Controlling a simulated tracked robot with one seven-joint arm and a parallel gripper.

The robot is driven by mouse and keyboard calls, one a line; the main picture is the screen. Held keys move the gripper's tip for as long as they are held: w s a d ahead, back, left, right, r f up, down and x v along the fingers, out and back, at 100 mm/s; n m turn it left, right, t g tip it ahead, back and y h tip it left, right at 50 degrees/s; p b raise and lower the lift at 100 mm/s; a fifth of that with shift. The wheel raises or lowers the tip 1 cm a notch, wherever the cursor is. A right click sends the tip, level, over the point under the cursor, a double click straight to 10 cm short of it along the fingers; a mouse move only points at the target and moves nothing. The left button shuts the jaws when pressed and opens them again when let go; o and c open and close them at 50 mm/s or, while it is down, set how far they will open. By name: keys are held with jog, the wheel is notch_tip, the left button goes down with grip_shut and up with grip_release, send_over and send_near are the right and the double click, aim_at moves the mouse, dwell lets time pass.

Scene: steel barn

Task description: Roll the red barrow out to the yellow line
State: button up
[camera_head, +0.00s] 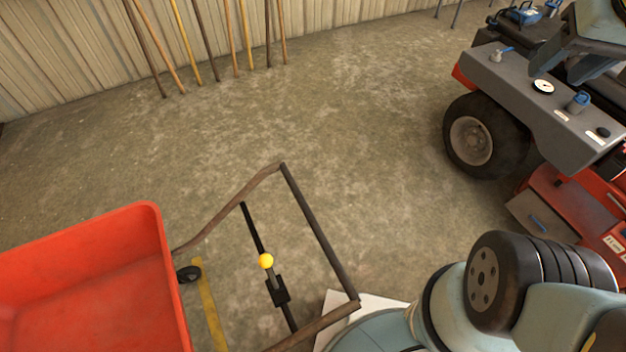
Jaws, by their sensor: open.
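The red barrow (150,265) is at the lower left, its open tray cut off by the left and bottom edges. Its brown and dark handle frame (318,232) reaches right towards my body. A dark bar inside the frame carries a yellow knob (265,261) and a black block. A small black wheel (188,273) shows beside the tray. The yellow line (209,305) lies on the floor just right of the tray, partly hidden at the bottom.
A red and grey ride-on machine (535,100) with a black tyre (484,136) stands at the right. Several long wooden handles (235,40) lean against the corrugated wall (60,55) at the back. The concrete floor (340,120) between them is clear.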

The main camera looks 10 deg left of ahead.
jog(key=w+a+f+n+g+y, duration=0.2)
jog(key=w+a+f+g, duration=0.1)
jog(key=w+a+f, duration=0.3)
jog(key=w+a+f+n+g+y, duration=0.1)
jog(key=w+a+f+n+g, duration=0.25)
jog(key=f, duration=0.55)
jog(key=w+a+f+n+g+y, duration=0.1)
jog(key=w+a+f+g+y, duration=0.1)
jog(key=w+a+f+g, duration=0.4)
jog(key=w+a+f+n+y, duration=0.1)
jog(key=a+f, duration=0.1)
jog(key=f, duration=0.6)
jog(key=w+a+f+y, duration=0.1)
jog(key=a+f+y, duration=0.15)
jog(key=f, duration=0.55)
jog(key=s+a+f+g+y, duration=0.1)
jog(key=s+a+f+y, duration=0.15)
jog(key=f, duration=0.55)
jog(key=s+a+f+g+y, duration=0.15)
jog(key=a+f, duration=0.25)
jog(key=f, duration=0.5)
jog(key=x, duration=1.3)
jog(key=shift+s, duration=0.55)
jog(key=shift+h, duration=0.25)
jog(key=shift+f, duration=0.1)
grip_shut()
jog(key=shift+d, duration=0.1)
